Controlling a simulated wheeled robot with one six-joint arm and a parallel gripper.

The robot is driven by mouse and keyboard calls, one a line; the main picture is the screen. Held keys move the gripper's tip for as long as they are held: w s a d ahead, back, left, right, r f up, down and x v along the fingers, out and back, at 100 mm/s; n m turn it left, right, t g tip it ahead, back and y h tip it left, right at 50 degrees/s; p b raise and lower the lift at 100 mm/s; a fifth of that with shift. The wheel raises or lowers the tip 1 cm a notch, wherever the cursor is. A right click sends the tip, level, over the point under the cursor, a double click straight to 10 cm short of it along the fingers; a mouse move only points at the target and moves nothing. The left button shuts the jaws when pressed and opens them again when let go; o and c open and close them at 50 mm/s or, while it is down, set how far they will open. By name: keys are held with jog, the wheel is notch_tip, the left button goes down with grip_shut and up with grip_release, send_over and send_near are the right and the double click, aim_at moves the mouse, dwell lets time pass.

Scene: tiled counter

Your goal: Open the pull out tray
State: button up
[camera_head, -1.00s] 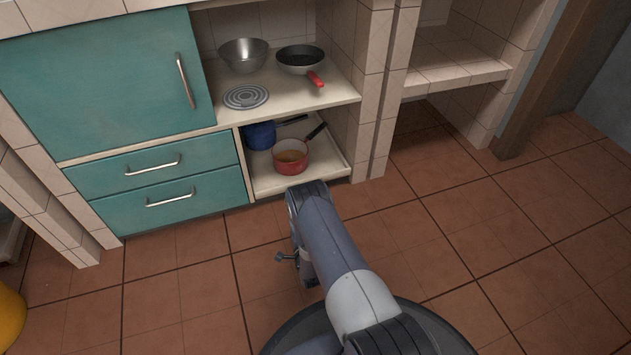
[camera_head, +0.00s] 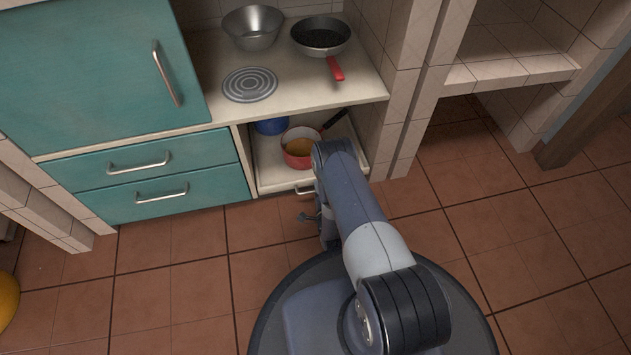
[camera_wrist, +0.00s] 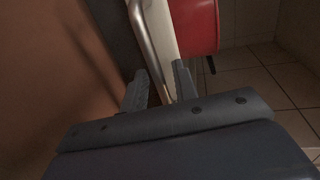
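The pull out tray (camera_head: 268,182) is the pale low shelf to the right of the teal drawers, with a metal handle (camera_head: 303,190) on its front. It carries a red pot (camera_head: 297,160) and a blue pot (camera_head: 271,126). In the wrist view the tray's pale edge (camera_wrist: 163,32) runs beside its curved handle (camera_wrist: 147,38). My gripper (camera_wrist: 160,86) is open, and the lower part of the handle lies between its two fingers. I cannot tell whether either finger touches it. In the head view my arm covers the tray's right front and most of the gripper.
Two teal drawers (camera_head: 160,178) with handles are left of the tray. A counter (camera_head: 290,95) above holds a hot plate (camera_head: 249,84), a steel bowl (camera_head: 253,27) and a frying pan (camera_head: 320,36). A tiled pillar (camera_head: 405,120) stands close on the right. Open tiled floor (camera_head: 180,270) lies in front.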

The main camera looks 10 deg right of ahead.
jog(key=shift+w, duration=0.15)
jog(key=shift+c, duration=0.5)
grip_shut()
